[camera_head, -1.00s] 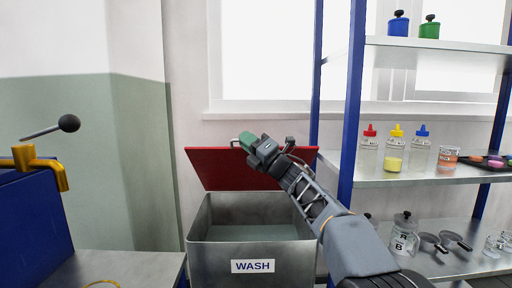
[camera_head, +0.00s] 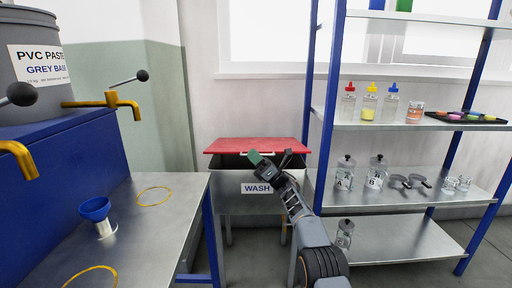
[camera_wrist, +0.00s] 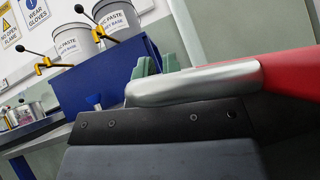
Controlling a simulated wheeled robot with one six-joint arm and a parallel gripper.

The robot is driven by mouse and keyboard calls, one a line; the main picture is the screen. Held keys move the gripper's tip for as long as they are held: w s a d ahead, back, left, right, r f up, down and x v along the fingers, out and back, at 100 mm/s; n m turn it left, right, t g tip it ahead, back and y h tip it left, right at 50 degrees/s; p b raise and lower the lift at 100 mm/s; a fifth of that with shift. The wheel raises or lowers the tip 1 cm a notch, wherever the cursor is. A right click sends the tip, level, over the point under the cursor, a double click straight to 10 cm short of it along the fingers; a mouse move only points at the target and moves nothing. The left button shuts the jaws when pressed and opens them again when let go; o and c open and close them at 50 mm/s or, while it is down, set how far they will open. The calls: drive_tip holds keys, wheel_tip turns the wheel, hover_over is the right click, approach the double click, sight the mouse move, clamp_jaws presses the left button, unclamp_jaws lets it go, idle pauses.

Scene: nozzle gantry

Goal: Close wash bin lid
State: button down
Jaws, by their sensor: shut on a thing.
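The red wash bin lid (camera_head: 228,147) is lowered over the metal wash bin (camera_head: 230,195), whose front carries a "WASH" label (camera_head: 256,188). A dark gap shows between the lid's front edge and the bin's rim, so the lid is not flat on it. My gripper (camera_head: 255,157), with green finger pads, is at the middle of the lid's front edge. It is shut on the lid's silver handle, seen close up in the wrist view (camera_wrist: 190,84), joined to the red lid (camera_wrist: 290,85). The gripper hides part of the gap.
A metal table (camera_head: 150,225) with a blue funnel (camera_head: 95,210) and yellow rings stands left of the bin. A blue-posted shelf (camera_head: 420,127) with bottles and jars stands close on the right. Some floor shows under the bin.

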drive_tip(key=shift+s+a+f+n+g, duration=0.1)
drive_tip(key=shift+s+f+n+g, duration=0.05)
drive_tip(key=shift+f+n+g, duration=0.45)
drive_tip(key=shift+s+a+f+n+g, duration=0.1)
drive_tip(key=shift+f+n+g, duration=0.25)
drive_tip(key=shift+f, duration=0.35)
drive_tip(key=c, duration=1.3)
unclamp_jaws()
drive_tip(key=shift+o, duration=0.5)
drive_tip(key=shift+d, duration=0.15)
drive_tip(key=shift+b, duration=0.3)
drive_tip(key=w+v, duration=0.1)
drive_tip(key=v, duration=1.2)
drive_tip(key=shift+s+f, duration=0.5)
drive_tip(key=shift+f, duration=0.05)
